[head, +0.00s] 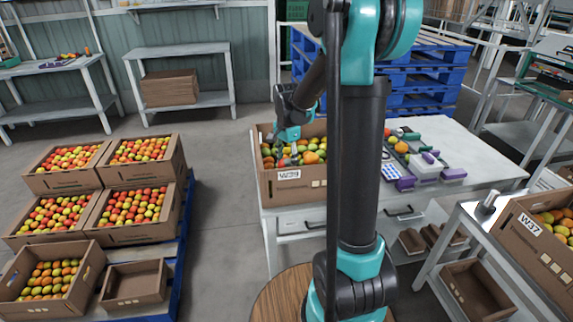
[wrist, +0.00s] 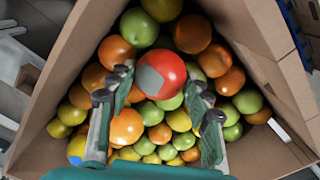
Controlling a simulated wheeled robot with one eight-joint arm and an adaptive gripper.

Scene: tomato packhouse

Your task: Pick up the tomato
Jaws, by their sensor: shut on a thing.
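A red tomato (wrist: 163,74) with a grey patch on its face sits between the fingertips of my gripper (wrist: 158,78) in the wrist view. My gripper is shut on it, one finger on each side. Below and around it lie several orange, green and yellow fruits in a cardboard box (wrist: 62,75). In the head view, my gripper (head: 291,155) reaches down into this box (head: 292,188), labelled W29, on the white table. The tomato is too small to make out clearly there. I cannot tell whether it still touches the fruits under it.
The white table (head: 462,145) also bears loose fruits and purple-and-grey items (head: 425,167) right of my arm. Box W37 (head: 530,229) stands on a rack at right. Filled boxes (head: 136,232) stand on a blue pallet at left. Open floor (head: 222,210) lies between.

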